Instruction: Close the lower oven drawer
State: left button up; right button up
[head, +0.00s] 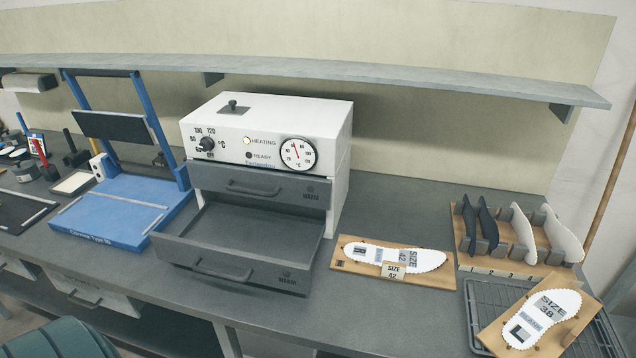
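The white oven (268,130) stands on the grey workbench in the middle of the head view, with a dial, a knob and two dark drawers on its front. The upper drawer (262,188) is pushed in or nearly so. The lower oven drawer (230,268) is pulled far out toward me, and its inside looks empty. Its bar handle (222,272) is on its front panel. Neither of my grippers shows in this view.
A blue frame (122,205) stands left of the oven. To the right lie a size 42 insole board (345,264), a rack of insoles (500,262), a wire rack (476,300) and a size 38 board (490,338). A shelf (330,70) runs above.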

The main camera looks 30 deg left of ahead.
aim_at(240, 244)
jog(key=l+u, duration=0.1)
jog(key=u, duration=0.3)
jog(key=l+u, duration=0.1)
jog(key=u, duration=0.35)
jog(key=l+u, duration=0.15)
jog(key=u, duration=0.25)
jog(key=l+u, duration=0.1)
jog(key=u, duration=0.3)
jog(key=l+u, duration=0.1)
jog(key=u, duration=0.35)
